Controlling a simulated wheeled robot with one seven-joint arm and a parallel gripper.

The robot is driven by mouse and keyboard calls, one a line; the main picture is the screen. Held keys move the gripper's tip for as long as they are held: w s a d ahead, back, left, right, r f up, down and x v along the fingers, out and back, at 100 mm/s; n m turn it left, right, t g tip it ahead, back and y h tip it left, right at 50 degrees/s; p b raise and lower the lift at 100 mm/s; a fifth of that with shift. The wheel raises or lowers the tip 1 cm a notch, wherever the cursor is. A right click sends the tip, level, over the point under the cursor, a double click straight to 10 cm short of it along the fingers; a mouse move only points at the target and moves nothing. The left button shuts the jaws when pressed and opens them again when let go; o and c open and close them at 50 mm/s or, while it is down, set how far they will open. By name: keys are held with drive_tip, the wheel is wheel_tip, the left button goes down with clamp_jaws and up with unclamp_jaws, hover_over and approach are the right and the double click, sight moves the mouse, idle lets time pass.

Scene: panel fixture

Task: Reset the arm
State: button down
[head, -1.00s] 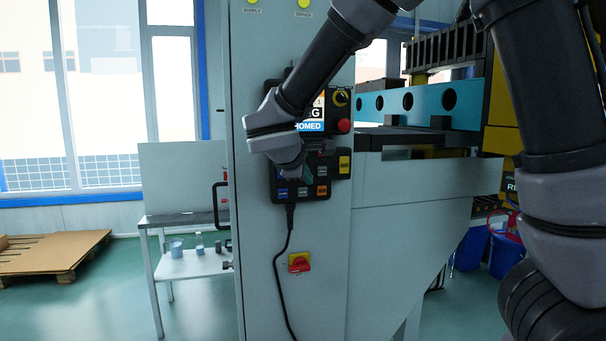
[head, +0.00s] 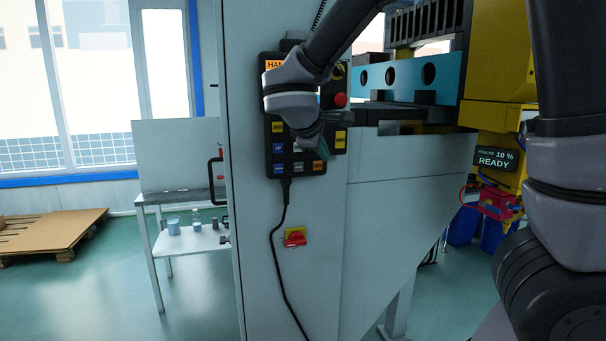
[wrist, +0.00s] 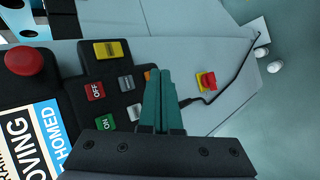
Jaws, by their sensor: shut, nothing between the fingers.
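The black control pendant (head: 283,155) hangs on the grey cabinet front, partly hidden behind my arm. It has a red mushroom button (head: 340,100) and coloured keys, and its screen is mostly covered in the head view. My gripper (head: 322,128) is in front of the pendant, pointing down to the right. In the wrist view my gripper (wrist: 164,75) shows its two teal fingers closed together with nothing between them, in front of the lower keys. The red OFF key (wrist: 95,91) and green ON key (wrist: 105,123) lie left of the fingers. The screen (wrist: 36,140) reads "MOVING" and "HOMED".
A red-yellow rotary switch (head: 295,237) sits on the cabinet below the pendant, beside its hanging cable. A yellow machine unit (head: 500,60) with a "READY" display (head: 494,161) stands at right. A small table (head: 185,195) and a pallet (head: 50,232) stand left.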

drive_tip(key=s+d+r+m+g+y, duration=0.1)
drive_tip(key=s+d+m+g, duration=0.2)
drive_tip(key=d, duration=0.5)
drive_tip(key=s+d+r+m+g, duration=0.1)
drive_tip(key=s+d+m+g, duration=0.15)
drive_tip(key=d+m, duration=0.4)
drive_tip(key=s+d+r+m+t+y, duration=0.1)
drive_tip(key=s+d+r+m+y, duration=0.1)
drive_tip(key=s, duration=0.4)
drive_tip(key=s+d+r+m+t+y, duration=0.2)
drive_tip(key=s+d+r+m+y, duration=0.1)
drive_tip(key=s+d+m, duration=0.1)
drive_tip(key=shift+s+m, duration=0.9)
drive_tip(key=shift+m, duration=0.35)
